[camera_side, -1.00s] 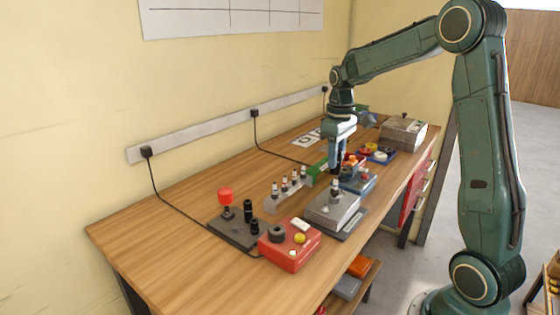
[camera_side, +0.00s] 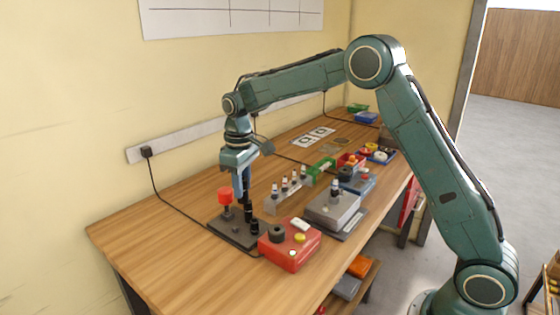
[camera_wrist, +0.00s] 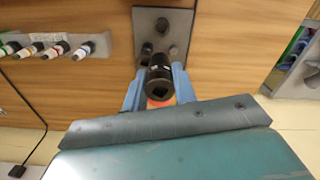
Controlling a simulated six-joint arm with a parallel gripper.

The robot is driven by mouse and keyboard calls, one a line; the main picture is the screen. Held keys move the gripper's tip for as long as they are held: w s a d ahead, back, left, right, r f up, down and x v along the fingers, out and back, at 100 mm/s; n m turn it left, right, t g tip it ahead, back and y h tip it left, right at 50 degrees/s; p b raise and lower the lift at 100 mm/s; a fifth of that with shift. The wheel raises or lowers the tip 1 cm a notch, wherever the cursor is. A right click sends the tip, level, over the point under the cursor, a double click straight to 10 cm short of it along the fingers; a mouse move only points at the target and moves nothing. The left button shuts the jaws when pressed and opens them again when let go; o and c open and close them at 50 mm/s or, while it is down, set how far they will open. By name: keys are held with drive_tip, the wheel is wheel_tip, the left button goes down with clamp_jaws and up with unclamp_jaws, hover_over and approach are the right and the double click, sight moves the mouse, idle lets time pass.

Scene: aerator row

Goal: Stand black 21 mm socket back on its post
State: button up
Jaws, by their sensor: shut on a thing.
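My gripper (camera_side: 243,192) points down over the dark base plate (camera_side: 216,229) in the side view. In the wrist view its blue fingers (camera_wrist: 158,92) are shut on a black socket (camera_wrist: 160,72), whose open end shows a dark square hole. The same plate (camera_wrist: 180,17) lies beyond the socket, with several dark round parts on it; the socket hides some of it. In the side view, dark upright parts, among them a short black one (camera_side: 254,227), stand on the plate close below the gripper. I cannot tell whether the held socket touches any of them.
A red knob (camera_side: 225,194) stands on the plate just left of my gripper. A red box (camera_side: 290,250) with buttons is in front right. The table's left end is clear.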

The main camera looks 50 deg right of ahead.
drive_tip(key=a, duration=0.2)
drive_tip(key=w+a, duration=0.1)
drive_tip(key=shift+f, duration=0.3)
drive_tip(key=shift+d+f, duration=0.1)
drive_tip(key=shift+f, duration=0.05)
drive_tip(key=shift+f, duration=2.45)
drive_tip(key=shift+f, duration=1.25)
drive_tip(key=o, duration=1)
drive_tip(key=shift+o, duration=0.2)
wheel_tip(320, 180, up, 7)
